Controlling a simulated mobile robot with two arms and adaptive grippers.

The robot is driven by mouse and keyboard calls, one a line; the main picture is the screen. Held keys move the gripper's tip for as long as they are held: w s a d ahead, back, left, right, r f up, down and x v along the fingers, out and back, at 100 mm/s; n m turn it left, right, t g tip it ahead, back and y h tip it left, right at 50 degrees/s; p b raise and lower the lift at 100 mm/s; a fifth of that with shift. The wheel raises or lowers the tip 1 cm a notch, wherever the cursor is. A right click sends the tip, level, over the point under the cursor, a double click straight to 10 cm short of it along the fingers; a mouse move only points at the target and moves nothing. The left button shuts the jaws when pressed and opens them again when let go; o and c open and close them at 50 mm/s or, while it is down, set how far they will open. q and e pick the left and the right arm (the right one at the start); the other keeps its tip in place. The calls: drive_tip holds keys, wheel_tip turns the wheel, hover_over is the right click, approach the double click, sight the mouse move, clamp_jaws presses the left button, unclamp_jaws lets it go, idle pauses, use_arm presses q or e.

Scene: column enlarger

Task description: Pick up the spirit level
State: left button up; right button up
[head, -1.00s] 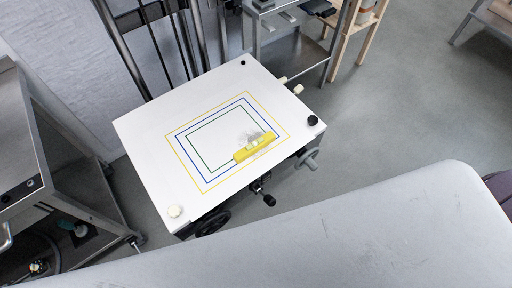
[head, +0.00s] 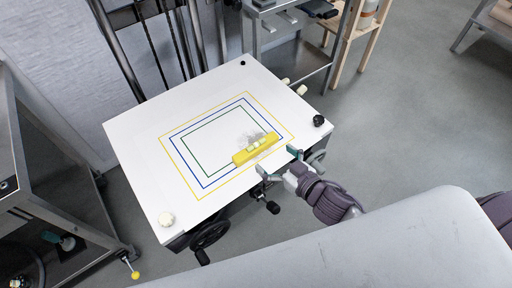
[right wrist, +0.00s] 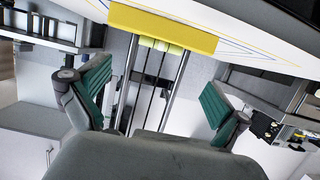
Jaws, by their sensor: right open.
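The yellow spirit level (head: 256,148) lies on the white board (head: 140,130) near its front edge, across the printed frame lines. Its pale vials show in the middle. My right gripper (head: 278,162) is open and empty at the board's front edge, just short of the level and apart from it. In the right wrist view the level (right wrist: 162,29) is ahead of the spread green-padded fingers (right wrist: 150,95), with nothing between them. My left gripper is in no view.
Handwheels and a crank (head: 208,236) jut out below the front edge. A steel cart (head: 50,170) stands at left.

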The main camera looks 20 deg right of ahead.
sight(256, 143)
drive_tip(key=x, duration=0.7)
drive_tip(key=shift+w+f, duration=0.1)
drive_tip(key=shift+f, duration=0.2)
drive_tip(key=shift+c, duration=0.3)
drive_tip(key=shift+r, duration=0.1)
drive_tip(key=c, duration=1.5)
